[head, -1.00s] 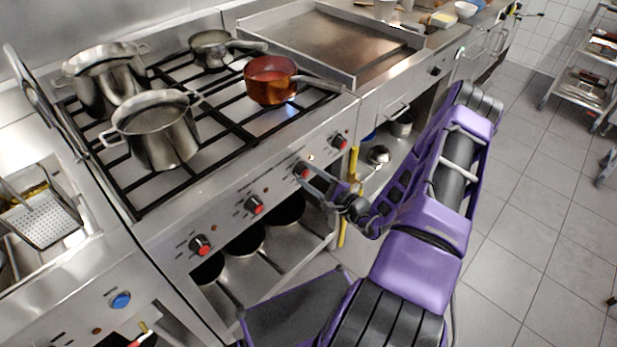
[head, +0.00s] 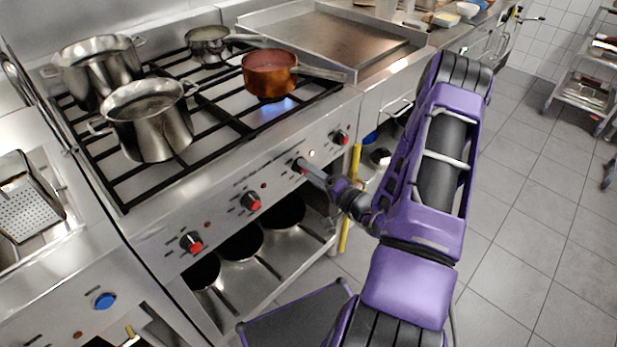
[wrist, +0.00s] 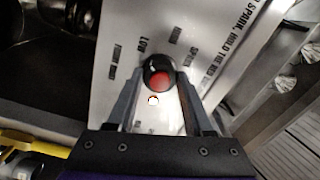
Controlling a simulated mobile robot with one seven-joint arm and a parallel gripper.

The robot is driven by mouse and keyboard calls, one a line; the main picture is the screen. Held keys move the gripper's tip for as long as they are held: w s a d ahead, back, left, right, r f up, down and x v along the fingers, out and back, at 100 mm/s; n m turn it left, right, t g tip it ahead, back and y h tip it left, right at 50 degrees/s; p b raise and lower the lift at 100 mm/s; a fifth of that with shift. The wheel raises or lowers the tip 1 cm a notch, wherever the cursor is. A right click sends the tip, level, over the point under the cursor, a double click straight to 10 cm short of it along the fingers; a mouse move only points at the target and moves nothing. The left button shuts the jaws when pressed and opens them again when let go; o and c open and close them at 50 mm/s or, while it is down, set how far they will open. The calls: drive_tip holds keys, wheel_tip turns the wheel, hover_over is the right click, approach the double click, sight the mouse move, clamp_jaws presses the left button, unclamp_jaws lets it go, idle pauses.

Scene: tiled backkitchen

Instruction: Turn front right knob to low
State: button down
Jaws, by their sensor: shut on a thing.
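The stove front has a row of black knobs with red faces. My gripper (head: 305,168) is at the third knob from the left (head: 298,163). In the wrist view the knob (wrist: 159,80) sits between the two fingers, and my gripper (wrist: 160,74) is shut on it. The printed word LOW shows to the upper left of the knob, with other markings around it. The fingers partly hide the knob in the head view. A blue flame burns under the copper pan (head: 270,76) at the front right of the hob.
Other knobs sit on the same panel: far left (head: 192,243), second (head: 250,201) and far right (head: 341,137). A steel pot (head: 155,130) stands at the front left. A yellow pipe (head: 349,205) runs upright below the panel. The tiled floor (head: 530,200) is open at right.

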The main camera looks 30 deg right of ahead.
drive_tip(key=shift+d+f+n+b, duration=0.1)
drive_tip(key=shift+n+b, duration=0.65)
drive_tip(key=shift+n, duration=0.25)
drive_tip(key=shift+c, duration=1.4)
unclamp_jaws()
drive_tip(key=shift+s, duration=0.1)
drive_tip(key=v, duration=1.7)
drive_tip(key=shift+s, duration=0.15)
